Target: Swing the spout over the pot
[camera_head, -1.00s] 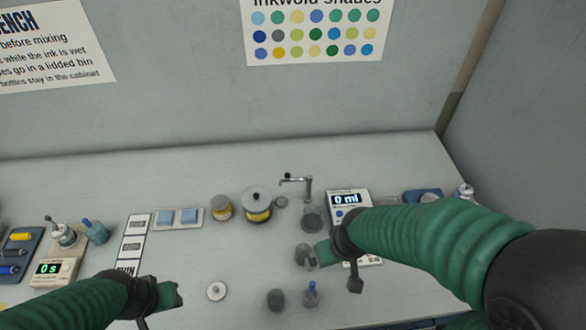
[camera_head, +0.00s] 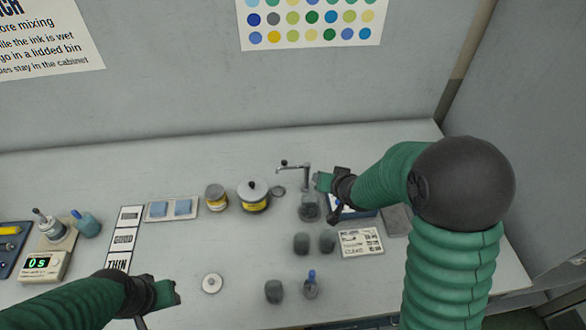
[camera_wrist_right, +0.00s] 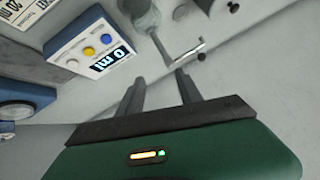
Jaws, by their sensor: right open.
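The metal spout (camera_head: 293,167) is a thin arm on an upright post, with a small dark knob near its left end. It reaches left toward the lidded silver pot (camera_head: 252,196) with a yellow label; from this angle I cannot tell whether its end is over the pot. In the right wrist view the spout (camera_wrist_right: 186,54) lies just beyond my fingertips. My right gripper (camera_head: 321,183) is open, close to the right of the post; its two dark fingers (camera_wrist_right: 160,82) are apart and empty. My left gripper (camera_head: 168,292) is low at the front left, away from both; its jaws are unclear.
A glass jar (camera_head: 309,207) stands below the spout's post. A "0 ml" meter (camera_wrist_right: 92,50) is beside it, partly hidden by my right arm in the head view. Several dark jars and a white disc (camera_head: 212,283) are in front.

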